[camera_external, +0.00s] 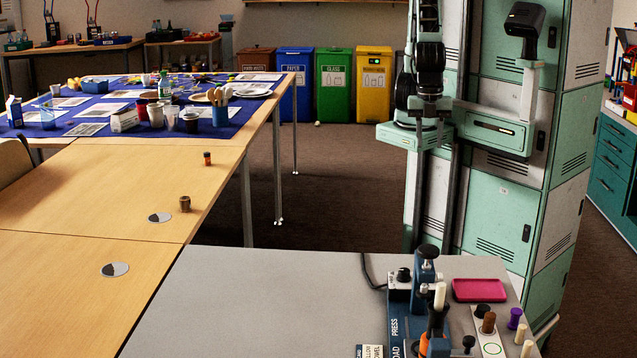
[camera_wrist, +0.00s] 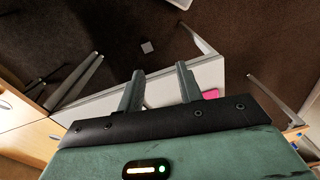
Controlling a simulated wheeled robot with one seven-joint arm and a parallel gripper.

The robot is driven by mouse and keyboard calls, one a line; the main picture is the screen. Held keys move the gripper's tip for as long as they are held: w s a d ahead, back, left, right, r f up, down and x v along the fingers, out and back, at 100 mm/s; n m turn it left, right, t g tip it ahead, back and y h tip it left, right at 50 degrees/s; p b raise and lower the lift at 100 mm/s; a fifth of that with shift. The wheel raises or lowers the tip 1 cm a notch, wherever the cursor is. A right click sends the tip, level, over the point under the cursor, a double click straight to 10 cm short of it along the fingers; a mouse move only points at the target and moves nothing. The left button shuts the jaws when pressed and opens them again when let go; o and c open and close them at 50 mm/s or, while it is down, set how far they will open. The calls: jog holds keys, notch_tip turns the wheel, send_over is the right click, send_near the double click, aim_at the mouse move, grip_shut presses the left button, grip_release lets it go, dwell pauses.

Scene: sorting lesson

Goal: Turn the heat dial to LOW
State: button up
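A blue press station (camera_external: 397,310) with "PRESS" lettering stands on the grey table at the lower right of the external view. A small black knob (camera_external: 403,275) sits on top of its rear left part; it may be the heat dial. Its pointer and any LOW mark are too small to read. A black-topped lever or plunger (camera_external: 427,254) rises just right of it. My gripper (camera_wrist: 160,86) shows in the wrist view with its two green fingers apart and nothing between them, above the grey tabletop. I cannot make out its fingers in the external view.
A pink tray (camera_external: 479,290) lies right of the press; it also shows beside the right finger in the wrist view (camera_wrist: 211,94). Several stamp-like handles, one purple (camera_external: 515,318), stand in front of it. The left of the grey table (camera_external: 240,310) is clear. Wooden tables (camera_external: 90,200) adjoin it.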

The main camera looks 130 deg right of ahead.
jog(key=w+a+r+m, duration=0.1)
jog(key=w+a+r, duration=0.2)
jog(key=w+a, duration=1)
jog(key=m+p, duration=0.1)
jog(key=m, duration=0.1)
send_near(404, 270)
jog(key=shift+h, duration=0.3)
jog(key=f, duration=0.3)
jog(key=f+p, duration=0.1)
jog(key=f, duration=0.4)
jog(key=shift+a+f, duration=0.3)
jog(key=shift+f, duration=0.05)
jog(key=c, duration=0.7)
